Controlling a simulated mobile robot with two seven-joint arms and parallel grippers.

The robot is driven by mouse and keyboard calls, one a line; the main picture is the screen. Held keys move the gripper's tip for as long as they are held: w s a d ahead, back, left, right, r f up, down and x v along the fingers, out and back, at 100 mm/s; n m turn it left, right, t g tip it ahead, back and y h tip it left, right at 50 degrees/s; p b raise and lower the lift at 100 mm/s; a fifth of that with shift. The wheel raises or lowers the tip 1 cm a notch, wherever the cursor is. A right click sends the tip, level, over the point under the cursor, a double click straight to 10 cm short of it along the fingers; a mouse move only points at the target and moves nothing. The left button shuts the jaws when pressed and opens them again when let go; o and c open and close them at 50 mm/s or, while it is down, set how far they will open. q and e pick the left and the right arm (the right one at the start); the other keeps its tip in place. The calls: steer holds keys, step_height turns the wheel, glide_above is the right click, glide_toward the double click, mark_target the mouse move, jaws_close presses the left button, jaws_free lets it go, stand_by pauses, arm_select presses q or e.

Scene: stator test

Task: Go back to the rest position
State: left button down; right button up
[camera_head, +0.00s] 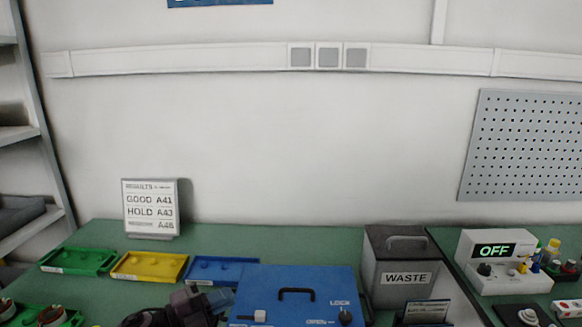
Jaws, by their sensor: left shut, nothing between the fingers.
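My left gripper (222,298) shows at the bottom edge, left of the middle. It is shut and empty, just in front of the blue tray (234,270) and beside the left side of the blue box (300,283). The box has a black handle, a lock knob and a slider on it. Only the dark end of my left arm is in view. My right gripper is not in view.
Green (78,261) and yellow (149,266) trays lie left on the green table. A results sign (151,208) stands behind them. A grey waste bin (399,270) stands right of the box, then a device (500,262) reading OFF. Copper-coloured parts lie bottom left.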

arm_select(q)
steer(key=s+a+f+n+t+y, duration=0.2)
steer(key=s+a+f+n+y, duration=0.25)
steer(key=n+y, duration=0.45)
steer(key=s+a+f+n+t+y, duration=0.25)
steer(key=s+a+n+y, duration=0.35)
steer(key=n, duration=0.5)
steer(key=s+a+f+n+g+y, duration=0.15)
steer(key=s+g, duration=0.25)
steer(key=s, duration=0.4)
steer(key=s+a+f+n+g, duration=0.1)
steer(key=s+f+n+g, duration=0.2)
steer(key=s, duration=0.4)
steer(key=s+a+f+n+g, duration=0.1)
steer(key=s+n+g, duration=0.1)
steer(key=s+g, duration=0.45)
steer(key=w+f+t, duration=0.6)
steer(key=f+t, duration=0.4)
steer(key=shift+w+d+f, duration=0.15)
steer(key=shift+f, duration=0.25)
steer(key=shift+m+h, duration=0.25)
